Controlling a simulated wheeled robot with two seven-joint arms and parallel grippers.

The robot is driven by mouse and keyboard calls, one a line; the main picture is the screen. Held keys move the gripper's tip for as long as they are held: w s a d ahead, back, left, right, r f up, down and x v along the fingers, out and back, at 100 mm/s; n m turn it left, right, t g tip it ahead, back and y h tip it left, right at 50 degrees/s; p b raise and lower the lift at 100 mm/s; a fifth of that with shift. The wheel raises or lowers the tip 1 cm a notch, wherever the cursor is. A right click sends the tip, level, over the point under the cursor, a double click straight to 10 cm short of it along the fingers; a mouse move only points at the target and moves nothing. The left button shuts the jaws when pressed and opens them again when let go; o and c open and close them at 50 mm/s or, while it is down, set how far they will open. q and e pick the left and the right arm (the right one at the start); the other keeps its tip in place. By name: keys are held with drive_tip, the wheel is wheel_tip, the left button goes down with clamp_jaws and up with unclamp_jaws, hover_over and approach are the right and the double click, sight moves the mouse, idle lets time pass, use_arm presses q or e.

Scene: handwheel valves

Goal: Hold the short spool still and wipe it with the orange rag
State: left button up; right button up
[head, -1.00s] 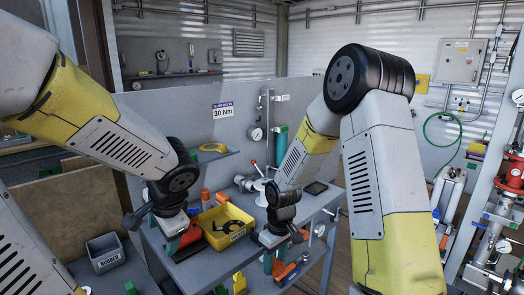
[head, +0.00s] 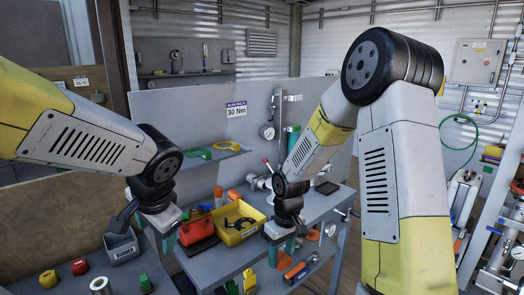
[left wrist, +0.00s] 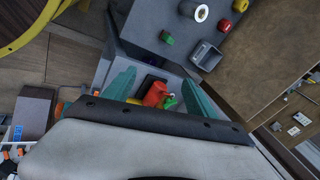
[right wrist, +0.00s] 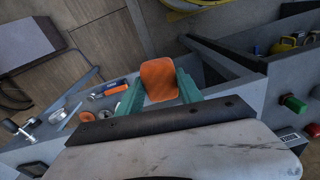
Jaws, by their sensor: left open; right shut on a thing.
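The short spool (head: 100,286) is a pale metal ring-like piece standing on the grey bench at the lower left of the head view. It also shows at the top of the left wrist view (left wrist: 201,12). My left gripper (head: 178,232) is open and empty, to the right of the spool and apart from it, near a red box. Its spread teal fingers show in the left wrist view (left wrist: 160,88). My right gripper (right wrist: 158,90) is shut on the orange rag (right wrist: 158,76), which sticks out between its fingers. It is over the middle table, far from the spool.
A grey bin (head: 122,247) stands behind the spool. Red (head: 79,266), yellow (head: 48,280) and green (head: 146,283) pieces are around it on the bench. The red box (head: 197,229) and a yellow tray (head: 254,222) are on the middle table. A low panel stands behind that table.

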use_arm(q)
drive_tip(key=s+d+r+n+t+h, duration=0.1)
drive_tip(key=s+d+r+n+h, duration=0.2)
drive_tip(key=d+r+n+h, duration=0.2)
drive_tip(key=d+r, duration=0.3)
drive_tip(key=d, duration=0.1)
drive_tip(key=shift+s+n+t, duration=0.4)
use_arm(e)
drive_tip(key=w+d+f+m, duration=0.1)
drive_tip(key=w+d+m, duration=0.2)
drive_tip(key=d+m, duration=0.4)
drive_tip(key=d, duration=0.3)
drive_tip(key=shift+w+f, duration=0.15)
drive_tip(key=shift+f, duration=0.2)
use_arm(q)
drive_tip(key=shift+w, duration=0.15)
use_arm(e)
drive_tip(key=shift+w, duration=0.1)
